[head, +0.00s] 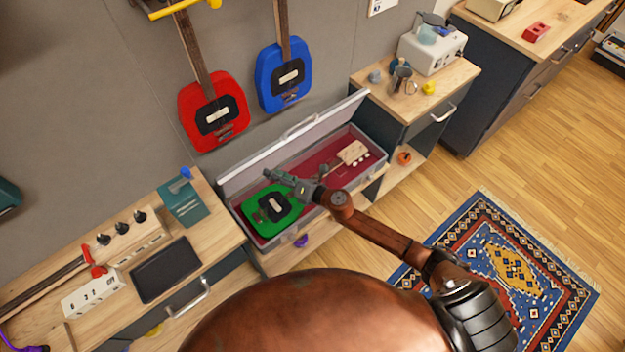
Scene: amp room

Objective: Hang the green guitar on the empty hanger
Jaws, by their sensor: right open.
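The green guitar (283,222) lies in an open case (230,196) with a red lining. Its light headstock (352,153) points to the upper right, and part of its neck is hidden behind my right gripper. My right gripper (279,179) is open over the case, near where the body meets the neck. I cannot tell whether it touches the guitar. A yellow hanger (168,9) shows at the top edge, by the neck of the red guitar (214,112). No empty hanger can be made out. My left gripper is out of view.
A blue guitar (283,75) hangs beside the red one on the grey wall. A wooden cabinet (455,78) with a toaster-like white device (432,50) stands right of the case. A cluttered workbench (215,232) is at left. A patterned rug (505,262) lies on open floor.

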